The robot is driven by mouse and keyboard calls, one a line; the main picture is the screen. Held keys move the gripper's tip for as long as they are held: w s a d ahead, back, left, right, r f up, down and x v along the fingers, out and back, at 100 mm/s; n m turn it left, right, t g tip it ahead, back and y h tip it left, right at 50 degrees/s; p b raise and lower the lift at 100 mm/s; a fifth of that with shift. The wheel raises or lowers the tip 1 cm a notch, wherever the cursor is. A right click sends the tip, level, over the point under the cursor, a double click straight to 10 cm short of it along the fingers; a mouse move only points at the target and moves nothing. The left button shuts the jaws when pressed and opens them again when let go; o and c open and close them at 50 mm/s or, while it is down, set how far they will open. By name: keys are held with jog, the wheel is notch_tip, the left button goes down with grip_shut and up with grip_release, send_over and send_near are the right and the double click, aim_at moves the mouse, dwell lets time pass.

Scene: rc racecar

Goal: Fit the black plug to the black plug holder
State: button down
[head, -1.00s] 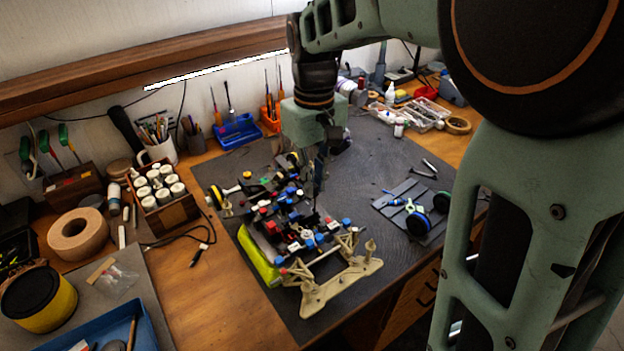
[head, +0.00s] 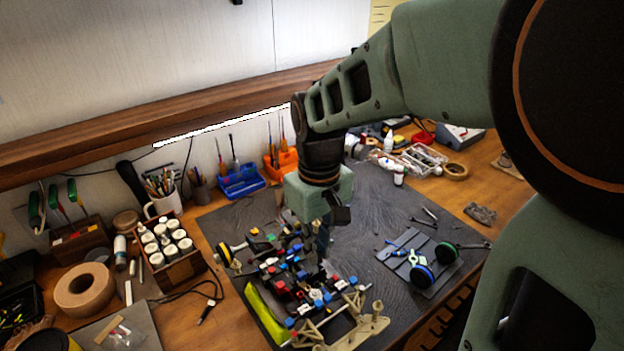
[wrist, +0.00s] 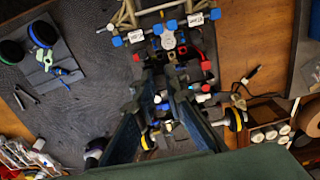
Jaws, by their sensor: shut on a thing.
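The RC car chassis (head: 318,296) lies on the dark mat, crowded with small black, red, blue and white parts. It also shows in the wrist view (wrist: 172,47). My gripper (head: 321,258) points down over the middle of the chassis. In the wrist view my gripper (wrist: 166,84) has its fingers close together, shut on a small dark piece that looks to be the black plug; the fingers mostly hide it. I cannot pick out the black plug holder among the dark parts, nor tell whether the plug touches it.
A grey plate with blue and green-rimmed wheels (head: 421,275) lies right of the chassis. A crate of white bottles (head: 165,245), a tape roll (head: 85,290) and a cable (head: 207,305) are on the left. Blue (head: 241,181) and orange bins stand behind. The mat between chassis and plate is clear.

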jog(key=shift+f+b, duration=2)
jog(key=shift+f, duration=0.8)
jog(key=shift+f+b, duration=0.7)
jog(key=shift+f, duration=0.45)
jog(key=c, duration=1.9)
grip_release()
notch_tip(320, 180, up, 12)
jog(key=shift+r, duration=0.1)
